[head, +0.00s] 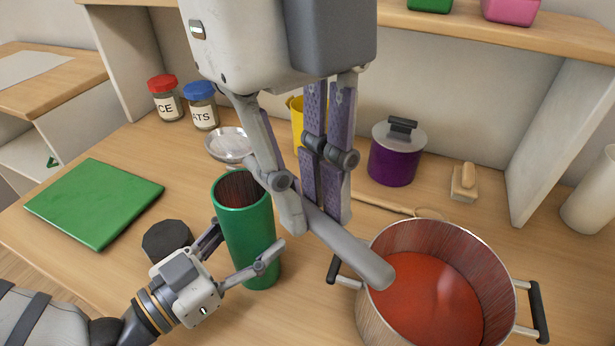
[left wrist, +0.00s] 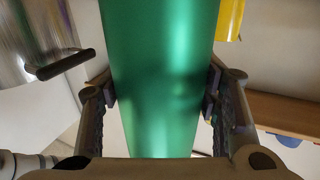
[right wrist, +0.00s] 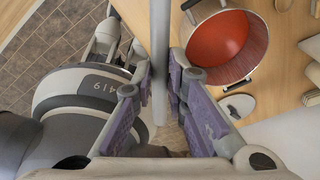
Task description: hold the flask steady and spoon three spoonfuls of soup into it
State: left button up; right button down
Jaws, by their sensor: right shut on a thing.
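The green flask (head: 248,235) stands upright on the counter, its dark mouth open at the top. My left gripper (head: 238,258) has a finger on each side of it; in the left wrist view both pads touch the green wall (left wrist: 165,80). My right gripper (head: 322,205) is shut on the grey handle of a spoon (head: 350,250); the handle also shows in the right wrist view (right wrist: 160,50). Its silver bowl shows just behind the flask's mouth and looks empty. Red soup (head: 430,300) lies in the pot (head: 385,318) at right.
A black round piece (head: 167,238) lies left of the flask. A green board (head: 95,202), two jars (head: 167,100) (head: 202,108), a yellow container (head: 296,112), a purple lidded pot (head: 393,160) and a wooden-handled piece (head: 465,184) stand around. A shelf (head: 480,30) hangs above.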

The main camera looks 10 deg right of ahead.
pick_arm(q)
jog(key=o, duration=0.5)
jog(key=v, duration=1.2)
jog(key=shift+s, duration=0.1)
